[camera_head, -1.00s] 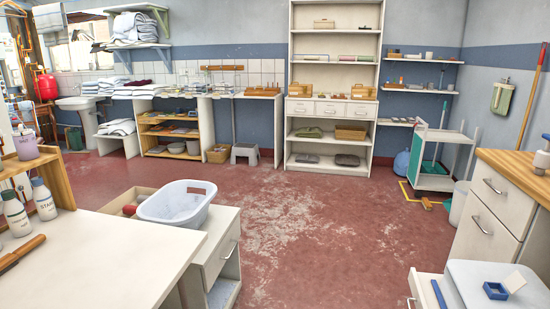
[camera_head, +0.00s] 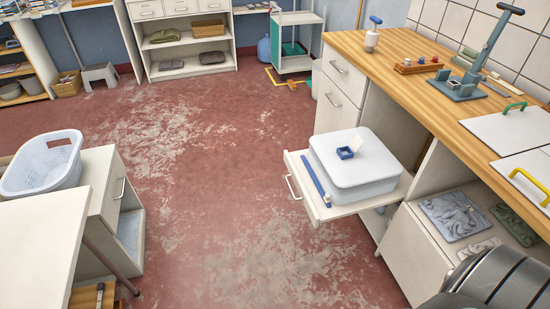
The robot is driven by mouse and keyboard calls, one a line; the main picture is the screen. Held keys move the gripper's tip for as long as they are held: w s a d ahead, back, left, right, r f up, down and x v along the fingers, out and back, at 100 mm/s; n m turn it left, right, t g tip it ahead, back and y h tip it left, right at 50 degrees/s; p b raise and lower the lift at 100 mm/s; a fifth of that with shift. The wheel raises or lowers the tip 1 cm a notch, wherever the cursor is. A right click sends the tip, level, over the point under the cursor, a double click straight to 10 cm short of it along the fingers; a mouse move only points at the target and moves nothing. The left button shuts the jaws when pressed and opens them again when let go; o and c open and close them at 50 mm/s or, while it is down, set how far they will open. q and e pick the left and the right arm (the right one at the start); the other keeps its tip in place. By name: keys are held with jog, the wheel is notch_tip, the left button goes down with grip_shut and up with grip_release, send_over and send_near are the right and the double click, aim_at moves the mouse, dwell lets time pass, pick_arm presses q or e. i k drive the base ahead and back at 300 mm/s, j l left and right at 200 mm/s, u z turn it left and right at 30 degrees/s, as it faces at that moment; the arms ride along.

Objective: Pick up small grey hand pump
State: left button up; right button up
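A small pale grey-white upright thing with a blue top (camera_head: 372,38) stands near the far left end of the wooden counter at right. It looks like a small hand pump, but it is too small to be sure. A larger grey-blue device with a slanted post and a T-shaped top (camera_head: 482,62) stands farther right on the same counter, its base on the wood. Neither gripper shows in the head view. A dark rounded part at the bottom right corner seems to be part of my own arm.
The wooden counter (camera_head: 420,75) also holds a small rack of red and white pieces (camera_head: 417,66) and boards with green and yellow handles. An open drawer (camera_head: 318,205) below sticks out, bearing a white lidded box (camera_head: 357,178). A white basin (camera_head: 42,165) stands at left. The middle floor is clear.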

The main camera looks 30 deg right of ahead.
aim_at(372, 39)
jog(key=z, duration=1.4)
